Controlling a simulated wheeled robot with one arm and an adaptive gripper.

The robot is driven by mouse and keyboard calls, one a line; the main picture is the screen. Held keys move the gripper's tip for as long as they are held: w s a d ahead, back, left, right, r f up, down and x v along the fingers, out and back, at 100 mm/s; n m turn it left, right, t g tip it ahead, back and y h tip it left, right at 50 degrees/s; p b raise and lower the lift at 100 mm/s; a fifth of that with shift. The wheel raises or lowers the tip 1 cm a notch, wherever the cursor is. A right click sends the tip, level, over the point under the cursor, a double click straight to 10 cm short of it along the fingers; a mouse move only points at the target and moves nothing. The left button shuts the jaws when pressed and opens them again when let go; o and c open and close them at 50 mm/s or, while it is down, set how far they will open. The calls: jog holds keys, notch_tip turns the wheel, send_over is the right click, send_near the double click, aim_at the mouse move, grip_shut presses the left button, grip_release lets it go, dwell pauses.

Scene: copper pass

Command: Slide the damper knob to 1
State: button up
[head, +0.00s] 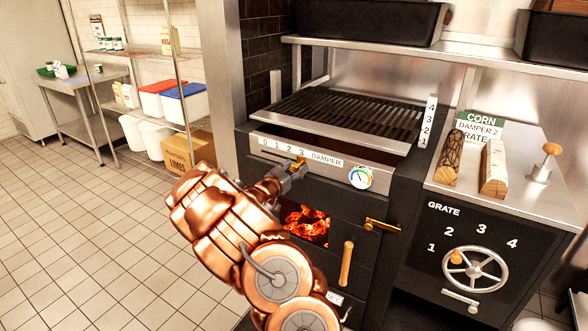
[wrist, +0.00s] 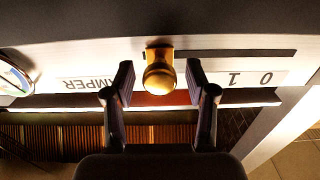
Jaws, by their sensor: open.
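The damper knob (wrist: 160,75) is a small brass knob on the front panel of the grill, shown upside down in the wrist view. It also shows in the head view (head: 299,162), partly hidden by my gripper, near the 3 end of the damper scale (head: 284,147). In the wrist view the slot (wrist: 240,54) runs from the knob toward 0 and 1; 2 and 3 are hidden there. My gripper (head: 292,170) is open, with one finger on each side of the knob and a small gap on both sides.
Glowing coals (head: 307,224) show below the panel. A round gauge (head: 360,177) sits right of the DAMPER label. A grate wheel (head: 474,268) is at right.

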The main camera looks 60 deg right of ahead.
grip_shut()
dwell(0.5)
